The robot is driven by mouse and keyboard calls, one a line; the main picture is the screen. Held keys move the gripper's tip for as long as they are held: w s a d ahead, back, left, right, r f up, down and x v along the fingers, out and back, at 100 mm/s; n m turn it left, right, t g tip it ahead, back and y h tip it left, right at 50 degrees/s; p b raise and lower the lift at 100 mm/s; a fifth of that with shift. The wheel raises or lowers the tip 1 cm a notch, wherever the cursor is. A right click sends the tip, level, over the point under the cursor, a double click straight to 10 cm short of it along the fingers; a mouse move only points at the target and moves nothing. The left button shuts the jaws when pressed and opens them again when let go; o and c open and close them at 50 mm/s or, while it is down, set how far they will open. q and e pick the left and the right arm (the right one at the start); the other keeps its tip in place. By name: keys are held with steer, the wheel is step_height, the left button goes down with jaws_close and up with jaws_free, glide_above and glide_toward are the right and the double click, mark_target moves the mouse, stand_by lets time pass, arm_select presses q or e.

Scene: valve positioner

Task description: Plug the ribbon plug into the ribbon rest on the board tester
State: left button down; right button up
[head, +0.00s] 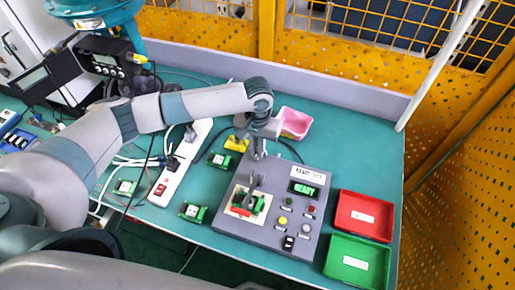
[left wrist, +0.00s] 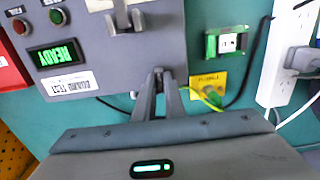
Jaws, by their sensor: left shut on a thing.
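My left gripper (head: 258,152) is over the back left edge of the grey board tester (head: 268,232). In the left wrist view its fingers (left wrist: 161,78) are close together at the tester's edge. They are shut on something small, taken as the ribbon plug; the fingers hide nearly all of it. A dark cable runs behind the fingers. The tester's display (head: 303,188) reads READY. A green board sits in its pale fixture (head: 247,203), with a grey upright lever or clamp behind it. I cannot pick out the ribbon rest clearly. My right gripper is not in view.
A yellow labelled block (head: 237,143) with a green-yellow wire lies just behind the tester. Green boards (head: 193,212) and a white power strip (head: 180,165) lie left. A red tray (head: 364,214) and green tray (head: 357,262) stand right; a pink tray (head: 295,122) stands behind.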

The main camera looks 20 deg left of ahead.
arm_select(q)
steer(key=shift+p, duration=0.3)
stand_by(0.7)
steer(key=shift+s+f, duration=0.15)
steer(key=shift+f, duration=0.05)
stand_by(1.1)
steer(key=c, duration=1.4)
jaws_free()
steer(key=shift+c, duration=0.2)
steer(key=shift+r+p, duration=0.1)
steer(key=shift+p, duration=0.2)
steer(key=shift+r+p, duration=2.5)
steer(key=shift+p, duration=0.45)
steer(key=shift+r, duration=1)
